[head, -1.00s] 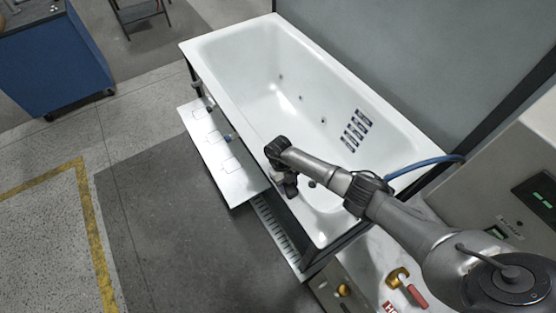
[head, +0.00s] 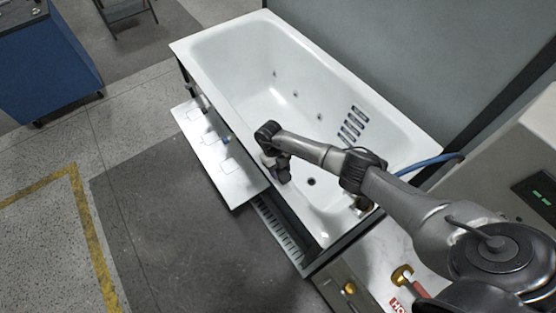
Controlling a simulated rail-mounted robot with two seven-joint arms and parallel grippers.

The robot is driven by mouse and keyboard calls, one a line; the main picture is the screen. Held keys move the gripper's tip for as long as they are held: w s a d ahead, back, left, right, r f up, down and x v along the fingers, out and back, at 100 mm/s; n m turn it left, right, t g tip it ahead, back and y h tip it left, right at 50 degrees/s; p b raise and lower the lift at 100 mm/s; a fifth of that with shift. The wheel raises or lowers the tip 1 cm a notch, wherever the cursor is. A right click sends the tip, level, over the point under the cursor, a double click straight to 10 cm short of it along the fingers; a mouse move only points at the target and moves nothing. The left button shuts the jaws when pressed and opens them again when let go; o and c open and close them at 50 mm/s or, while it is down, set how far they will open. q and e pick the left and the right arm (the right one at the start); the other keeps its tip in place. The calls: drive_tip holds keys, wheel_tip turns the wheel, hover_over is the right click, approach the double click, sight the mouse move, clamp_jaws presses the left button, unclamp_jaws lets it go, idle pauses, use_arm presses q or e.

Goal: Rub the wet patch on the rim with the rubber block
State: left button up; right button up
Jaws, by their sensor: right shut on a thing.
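The white bathtub shell (head: 215,52) lies tilted across the view, with its near long rim running down to the right. My right gripper (head: 284,177) hangs over this near rim, left of the dark drain hole. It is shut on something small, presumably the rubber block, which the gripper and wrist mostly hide. I cannot tell whether it touches the rim. A small bright spot (head: 325,236) shows on the rim's near corner; I cannot tell whether it is water or glare. No other wet patch stands out. My left gripper is out of view.
A grey wall stands behind the tub.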

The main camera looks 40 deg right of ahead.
wheel_tip(320, 180, up, 2)
drive_tip(key=shift+w+r+p, duration=0.15)
drive_tip(key=shift+p, duration=0.5)
wheel_tip(320, 180, up, 2)
drive_tip(key=shift+r+p, duration=0.1)
drive_tip(key=shift+p, duration=0.85)
